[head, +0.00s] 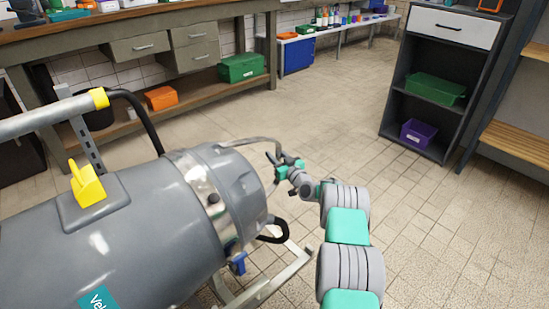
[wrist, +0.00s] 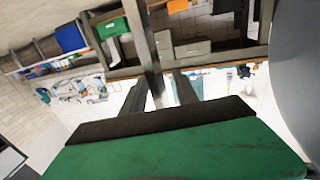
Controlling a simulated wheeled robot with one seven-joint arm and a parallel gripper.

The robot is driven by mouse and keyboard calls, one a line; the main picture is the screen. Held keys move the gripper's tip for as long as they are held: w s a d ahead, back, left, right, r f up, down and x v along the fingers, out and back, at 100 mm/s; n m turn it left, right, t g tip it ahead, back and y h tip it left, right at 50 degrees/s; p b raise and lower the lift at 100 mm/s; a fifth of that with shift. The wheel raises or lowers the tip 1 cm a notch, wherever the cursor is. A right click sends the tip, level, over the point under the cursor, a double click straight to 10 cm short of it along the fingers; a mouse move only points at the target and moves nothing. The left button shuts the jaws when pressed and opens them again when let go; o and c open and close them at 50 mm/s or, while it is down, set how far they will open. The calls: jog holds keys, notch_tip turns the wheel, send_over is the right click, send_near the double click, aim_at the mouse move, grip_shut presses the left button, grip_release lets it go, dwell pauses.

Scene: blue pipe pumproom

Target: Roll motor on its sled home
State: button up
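The motor is a large grey cylinder (head: 130,225) lying on its side at the left of the head view, with a steel band and a yellow part on top. Part of its sled, a pale metal frame (head: 268,287), shows below its near end. A thin curved metal handle (head: 245,141) reaches from the motor's end toward my gripper (head: 272,159). In the wrist view my gripper's two fingers (wrist: 160,88) stand apart, with a grey bar (wrist: 140,40) passing between them; a gap shows beside the bar. Firm contact cannot be seen. The motor's grey side fills the right edge there.
A workbench (head: 150,22) with a lower shelf holding a green bin (head: 242,67) and an orange box (head: 161,98) stands behind the motor. A dark shelf unit (head: 441,75) stands at back right. The tiled floor between and at right is clear.

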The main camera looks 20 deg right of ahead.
jog(key=shift+w, duration=0.2)
jog(key=shift+a, duration=0.1)
grip_shut()
dwell(1.2)
